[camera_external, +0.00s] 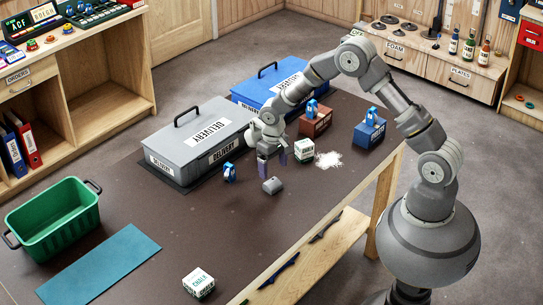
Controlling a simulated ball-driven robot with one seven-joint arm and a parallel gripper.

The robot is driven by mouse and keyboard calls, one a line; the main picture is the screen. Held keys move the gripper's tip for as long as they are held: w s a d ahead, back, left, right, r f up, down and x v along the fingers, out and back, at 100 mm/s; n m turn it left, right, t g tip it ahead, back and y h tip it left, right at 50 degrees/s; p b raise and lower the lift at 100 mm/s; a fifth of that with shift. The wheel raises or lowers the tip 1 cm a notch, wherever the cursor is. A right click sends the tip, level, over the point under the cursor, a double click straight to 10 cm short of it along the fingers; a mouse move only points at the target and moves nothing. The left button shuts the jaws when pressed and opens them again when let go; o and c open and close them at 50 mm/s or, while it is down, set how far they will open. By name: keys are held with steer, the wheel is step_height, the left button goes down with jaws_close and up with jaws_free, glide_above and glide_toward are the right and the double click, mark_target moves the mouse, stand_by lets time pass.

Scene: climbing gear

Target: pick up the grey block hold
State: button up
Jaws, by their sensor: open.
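The grey block hold (272,186) lies on the dark table, near the middle of the picture. It is small and looks rounded at its edges. My gripper (272,165) is above and slightly behind it in the picture, fingers pointing down. The fingers are apart with nothing visible between them. The hold shows clear of the fingertips, and the exact height of the gripper above the table is hard to tell.
A grey delivery box (195,137) and a blue delivery box (255,93) stand behind. A blue carabiner (229,172), a chalk block (305,150) and spilled chalk (328,159) lie close by. A green crate (58,222), teal mat (100,265) and another chalk block (199,283) are farther off.

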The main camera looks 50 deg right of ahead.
mark_target(272, 182)
step_height(272, 182, down, 7)
steer(key=b, duration=0.2)
steer(key=shift+w+a+r+b, duration=0.1)
steer(key=shift+a+r+b, duration=0.05)
steer(key=shift+b, duration=0.2)
steer(key=shift+r, duration=0.1)
steer(key=c, duration=1.2)
steer(key=shift+o, duration=0.2)
steer(key=shift+r, duration=0.1)
